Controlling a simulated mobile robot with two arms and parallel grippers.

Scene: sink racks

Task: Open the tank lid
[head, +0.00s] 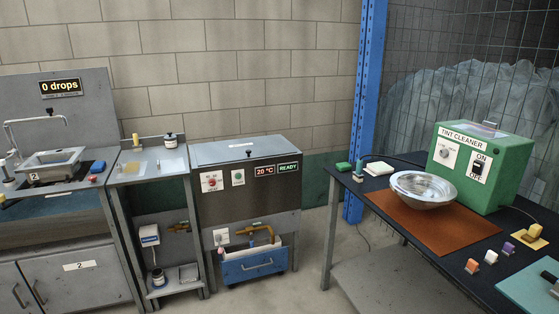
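The tank (222,199) is a brown-grey metal box standing on the floor in the middle of the head view. Its flat grey lid (225,151) lies down over the top and looks closed. A small dark knob (248,153) sits near the lid's front edge. The tank's front has a red button, a green button and displays reading "20 °C" and "READY". Neither of my grippers is in view.
Left of the tank stand a narrow side table (150,169) and a sink counter (85,183). On the right, a dark bench (345,184) carries a green tint cleaner (509,168) and a metal bowl (423,189). A blue post (364,100) stands behind. Open floor lies between tank and bench.

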